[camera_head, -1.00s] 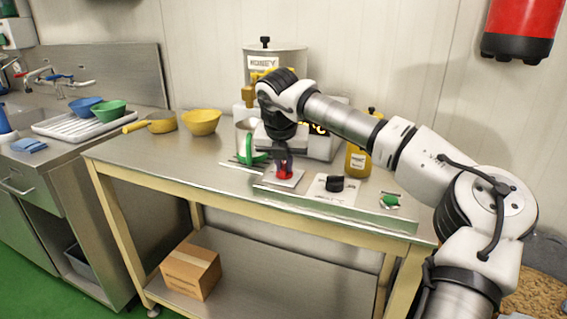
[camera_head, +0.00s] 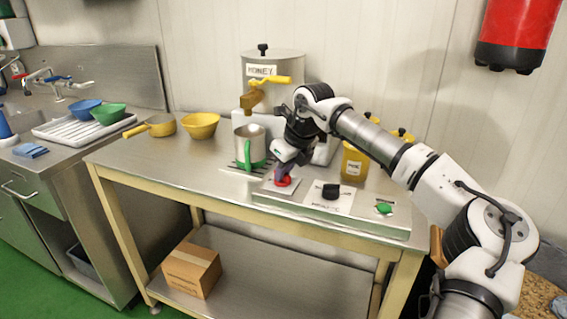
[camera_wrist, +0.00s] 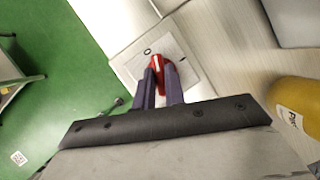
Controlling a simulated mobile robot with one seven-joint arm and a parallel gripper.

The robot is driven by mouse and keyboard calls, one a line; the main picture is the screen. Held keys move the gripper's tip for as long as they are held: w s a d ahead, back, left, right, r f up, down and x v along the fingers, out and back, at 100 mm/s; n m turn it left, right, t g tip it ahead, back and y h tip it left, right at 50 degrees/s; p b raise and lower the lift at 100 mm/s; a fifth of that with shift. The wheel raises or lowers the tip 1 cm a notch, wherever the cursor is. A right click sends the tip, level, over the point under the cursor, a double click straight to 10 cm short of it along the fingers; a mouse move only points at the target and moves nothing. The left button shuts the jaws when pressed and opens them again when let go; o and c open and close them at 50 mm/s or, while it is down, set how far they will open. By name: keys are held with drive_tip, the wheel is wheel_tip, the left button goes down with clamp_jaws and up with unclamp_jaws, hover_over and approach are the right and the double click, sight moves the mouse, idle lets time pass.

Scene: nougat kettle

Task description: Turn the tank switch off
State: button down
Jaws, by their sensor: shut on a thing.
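The tank switch, a red knob (camera_head: 284,181) on a pale square plate, sits at the left end of the control panel on the steel table. In the wrist view the red knob (camera_wrist: 157,66) shows a white mark line and lies between my fingertips. My gripper (camera_head: 282,174) reaches down to it, tilted, with its fingers shut on the knob. The wrist view shows both dark fingers (camera_wrist: 160,76) around it. Part of the knob is hidden by the fingers.
A black knob (camera_head: 331,191) and a green button (camera_head: 384,208) sit to the right on the panel. A metal jug with green handle (camera_head: 250,146) stands close behind left, under the honey tank (camera_head: 272,92). A yellow bottle (camera_head: 354,163) stands behind the panel.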

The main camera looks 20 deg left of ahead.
drive_tip(key=shift+w+r+n+g+p, duration=0.1)
drive_tip(key=shift+n+g+p, duration=0.3)
drive_tip(key=shift+n+p, duration=0.5)
drive_tip(key=shift+w+n+g+p, duration=0.1)
drive_tip(key=shift+n+g+p, duration=0.35)
drive_tip(key=shift+n, duration=0.85)
drive_tip(key=c, duration=1.5)
unclamp_jaws()
drive_tip(key=shift+o, duration=0.2)
drive_tip(key=shift+s, duration=0.1)
drive_tip(key=b+v, duration=0.1)
drive_tip(key=v, duration=1.2)
drive_tip(key=shift+d+r, duration=0.3)
